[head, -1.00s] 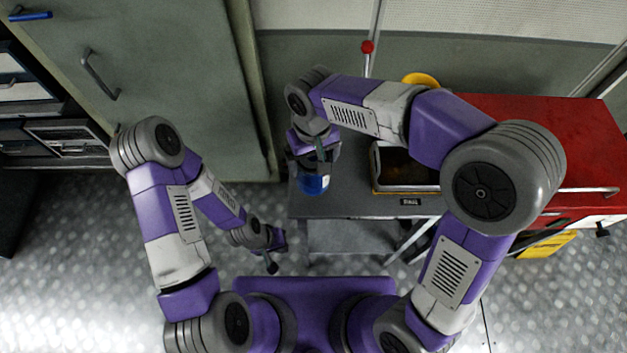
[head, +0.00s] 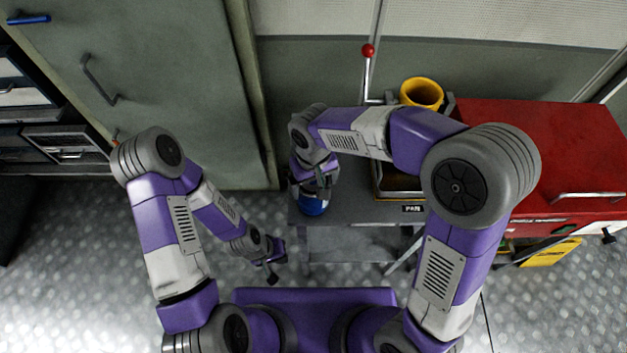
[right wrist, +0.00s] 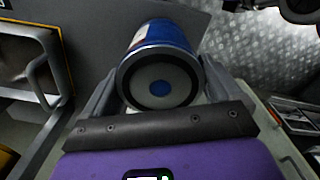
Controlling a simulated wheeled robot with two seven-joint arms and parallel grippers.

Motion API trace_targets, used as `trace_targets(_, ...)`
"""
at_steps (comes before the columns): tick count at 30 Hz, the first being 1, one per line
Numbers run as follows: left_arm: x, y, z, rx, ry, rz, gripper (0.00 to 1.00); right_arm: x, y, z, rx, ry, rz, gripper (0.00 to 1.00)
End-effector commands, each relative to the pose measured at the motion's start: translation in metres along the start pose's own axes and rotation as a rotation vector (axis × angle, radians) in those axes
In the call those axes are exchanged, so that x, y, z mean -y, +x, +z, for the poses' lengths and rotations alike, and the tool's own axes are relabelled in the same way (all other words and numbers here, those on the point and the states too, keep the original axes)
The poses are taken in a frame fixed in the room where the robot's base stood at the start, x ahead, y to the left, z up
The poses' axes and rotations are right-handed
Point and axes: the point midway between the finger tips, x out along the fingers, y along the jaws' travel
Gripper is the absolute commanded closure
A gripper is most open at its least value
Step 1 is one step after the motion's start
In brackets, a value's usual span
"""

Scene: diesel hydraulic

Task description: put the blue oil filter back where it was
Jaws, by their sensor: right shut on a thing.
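The blue oil filter (head: 313,205) is in my right gripper (head: 318,186), over the left end of the grey bench top (head: 365,211). In the right wrist view the filter (right wrist: 160,38) sits between the two fingers, its round end with a dark ring facing the camera. My right gripper is shut on it. I cannot tell whether the filter touches the bench. My left gripper (head: 275,262) hangs over the floor, left of the bench and well apart from the filter. Its fingers are too small to tell open from shut.
A tray labelled "PAN" (head: 412,208) stands on the bench right of the filter, partly behind my right arm. A yellow cup (head: 422,93) stands behind it. A red cabinet (head: 545,150) is at right, a green-grey cabinet (head: 165,90) at left. A red-knobbed lever (head: 368,50) rises behind.

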Motion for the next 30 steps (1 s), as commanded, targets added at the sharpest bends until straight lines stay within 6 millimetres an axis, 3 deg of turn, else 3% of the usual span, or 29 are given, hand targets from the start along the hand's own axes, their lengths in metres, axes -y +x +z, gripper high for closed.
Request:
trace_targets(2,0.001,0.003,0.000,0.000,0.000,0.000,1.00,0.000,0.003,-0.001,-0.002,0.000,0.000,0.45)
trace_targets(3,0.001,0.002,0.000,0.000,0.000,0.000,1.00,0.000,0.003,0.000,0.001,0.000,0.000,0.02)
trace_targets(4,0.001,0.002,0.000,0.000,0.000,0.000,1.00,0.000,0.002,0.000,0.001,0.000,0.000,0.00)
trace_targets(14,-0.001,-0.003,0.000,0.000,0.000,0.000,1.00,0.000,-0.006,0.000,-0.001,0.000,0.000,0.00)
trace_targets(30,-0.010,-0.028,0.001,0.000,0.000,0.000,1.00,0.000,-0.109,-0.001,-0.002,0.000,-0.001,0.00)
